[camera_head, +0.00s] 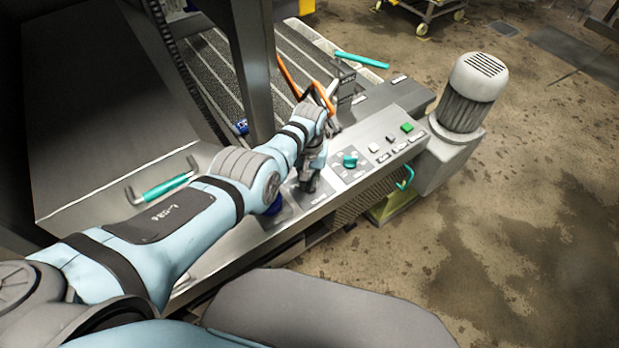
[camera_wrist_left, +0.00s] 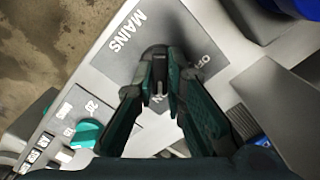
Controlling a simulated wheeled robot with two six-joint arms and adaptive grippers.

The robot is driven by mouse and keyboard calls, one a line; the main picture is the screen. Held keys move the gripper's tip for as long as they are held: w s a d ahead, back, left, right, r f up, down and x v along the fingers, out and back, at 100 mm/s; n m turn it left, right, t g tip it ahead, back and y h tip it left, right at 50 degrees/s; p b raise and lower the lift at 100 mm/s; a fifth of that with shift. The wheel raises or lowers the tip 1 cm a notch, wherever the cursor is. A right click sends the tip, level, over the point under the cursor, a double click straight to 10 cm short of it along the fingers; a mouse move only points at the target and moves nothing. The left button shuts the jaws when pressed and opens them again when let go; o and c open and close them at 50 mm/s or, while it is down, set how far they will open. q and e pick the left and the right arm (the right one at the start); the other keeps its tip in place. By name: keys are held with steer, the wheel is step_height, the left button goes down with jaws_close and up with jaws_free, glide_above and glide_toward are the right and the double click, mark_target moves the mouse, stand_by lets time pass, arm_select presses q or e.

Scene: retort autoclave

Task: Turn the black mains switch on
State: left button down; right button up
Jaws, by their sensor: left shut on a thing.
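The black mains switch (camera_wrist_left: 154,52) sits on a dark grey plate marked MAINS on the control panel. My left gripper (camera_wrist_left: 160,74) points down at the panel, with its two dark fingers closed around the switch's sides. The fingers hide much of the switch, so I cannot tell its exact setting. Part of an OFF label shows to the right of the fingers, and a partly covered label shows between them. In the head view my left gripper (camera_head: 309,182) is over the panel, and the switch is hidden beneath it. My right gripper is not in view.
A teal rotary knob (camera_head: 350,160) is beside the mains plate. White buttons (camera_head: 374,148) and a green button (camera_head: 407,127) lie further along the panel (camera_head: 322,207). A grey motor (camera_head: 470,92) stands at the panel's far end.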

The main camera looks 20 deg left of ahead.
mark_target(310, 182)
arm_select(q)
steer(key=shift+s+f, duration=0.1)
stand_by(0.3)
steer(key=c, duration=1.6)
jaws_free()
steer(key=shift+c, duration=0.2)
step_height(310, 182, up, 12)
steer(key=shift+d, duration=0.15)
